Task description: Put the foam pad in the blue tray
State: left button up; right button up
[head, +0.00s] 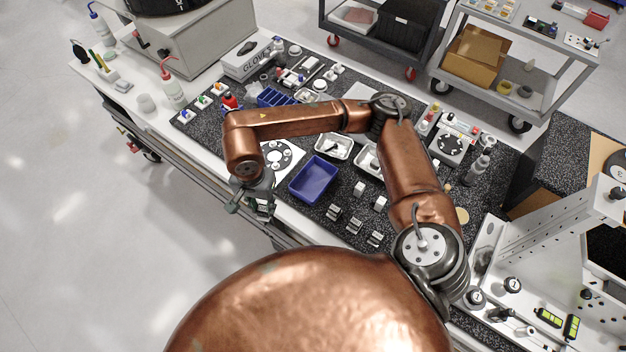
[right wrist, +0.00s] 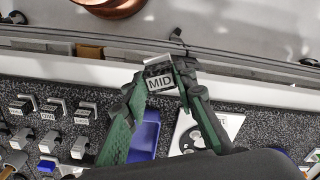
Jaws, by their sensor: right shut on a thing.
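My right gripper (head: 251,205) hangs past the front edge of the bench, left of the blue tray (head: 314,180). In the right wrist view its fingers (right wrist: 161,80) are shut on a small grey block with a white label reading MID (right wrist: 160,83). I cannot tell whether this block is the foam pad, and I make out no other clear foam pad. The blue tray looks empty in the head view. It also shows in the right wrist view (right wrist: 146,136), partly hidden behind a finger. My left gripper is not in view.
Several small labelled blocks (head: 334,212) stand on the dark speckled mat right of the tray. A white plate with round holes (head: 276,157) lies left of the tray. White dishes (head: 333,146) sit behind it. My right arm's links pass over the bench.

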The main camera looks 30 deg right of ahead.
jog(key=m, duration=0.2)
jog(key=d, duration=0.1)
jog(key=shift+s+r+m, duration=0.2)
jog(key=shift+r+m, duration=0.05)
jog(key=shift+m, duration=0.15)
jog(key=s+d+r+m+p, duration=0.2)
jog(key=s+d+m, duration=0.15)
jog(key=m, duration=0.85)
jog(key=s+d+r+m+p, duration=0.2)
jog(key=s+d+m, duration=0.15)
jog(key=m, duration=0.85)
jog(key=m+p, duration=0.5)
jog(key=m, duration=0.9)
send_near(307, 191)
jog(key=shift+s+f, duration=0.2)
jog(key=shift+s, duration=0.25)
jog(key=shift+w+f, duration=0.3)
jog(key=shift+f, duration=0.1)
notch_tip(307, 191, down, 3)
jog(key=shift+w+f+p, duration=0.1)
jog(key=shift+f+p, duration=0.05)
jog(key=shift+p, duration=0.6)
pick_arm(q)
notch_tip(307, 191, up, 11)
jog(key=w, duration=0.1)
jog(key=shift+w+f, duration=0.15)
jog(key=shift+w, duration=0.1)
